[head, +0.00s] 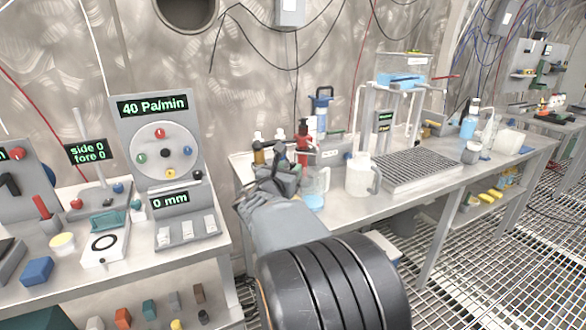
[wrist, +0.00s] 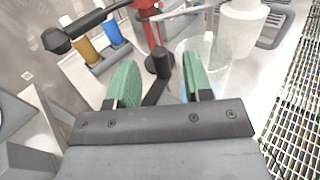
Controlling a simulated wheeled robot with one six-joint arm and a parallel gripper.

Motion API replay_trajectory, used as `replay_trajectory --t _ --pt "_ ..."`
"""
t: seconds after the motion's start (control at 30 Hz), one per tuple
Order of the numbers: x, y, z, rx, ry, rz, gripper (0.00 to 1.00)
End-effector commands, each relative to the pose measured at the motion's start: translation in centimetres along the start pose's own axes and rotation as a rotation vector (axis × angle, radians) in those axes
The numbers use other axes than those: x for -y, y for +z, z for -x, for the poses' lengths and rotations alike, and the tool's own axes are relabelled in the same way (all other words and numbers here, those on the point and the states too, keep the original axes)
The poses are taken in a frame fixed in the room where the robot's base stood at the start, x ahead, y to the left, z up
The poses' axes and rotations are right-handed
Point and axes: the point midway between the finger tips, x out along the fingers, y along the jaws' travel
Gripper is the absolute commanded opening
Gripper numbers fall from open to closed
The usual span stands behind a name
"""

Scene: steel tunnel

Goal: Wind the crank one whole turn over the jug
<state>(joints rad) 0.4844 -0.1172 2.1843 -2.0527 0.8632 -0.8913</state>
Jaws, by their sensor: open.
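A clear jug (head: 316,188) with some blue liquid low in it stands on the bench just right of my gripper (head: 283,180). In the wrist view the clear jug (wrist: 208,48) is behind and beside the right finger. My gripper (wrist: 160,78) is open, its green pads apart. A black upright knob (wrist: 159,64) on a dark bar, seemingly the crank's grip, shows between the pads, with no clear contact. A red post (wrist: 150,28) stands beyond, and a black arm with a round end reaches left from near it. How these parts join is partly hidden.
Yellow (wrist: 85,50) and blue (wrist: 113,32) cylinders stand in a holder left of the post. A white jug (head: 360,176) stands right of the clear one, before a grated tray (head: 425,170). A panel reading 40 Pa/min (head: 155,130) stands at left.

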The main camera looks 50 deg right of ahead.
Motion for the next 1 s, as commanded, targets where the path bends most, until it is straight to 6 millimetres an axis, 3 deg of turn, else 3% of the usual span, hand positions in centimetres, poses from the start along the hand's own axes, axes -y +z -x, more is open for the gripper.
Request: replay_trajectory --t 0.3,0.67,1.0 --pt "0.0 0.0 -2.8 -0.001 -0.001 -0.002 0.46" --pt "0.0 0.0 -3.0 0.000 0.000 -0.002 0.46" --pt "0.0 0.0 -3.0 0.000 0.000 -0.002 0.14"
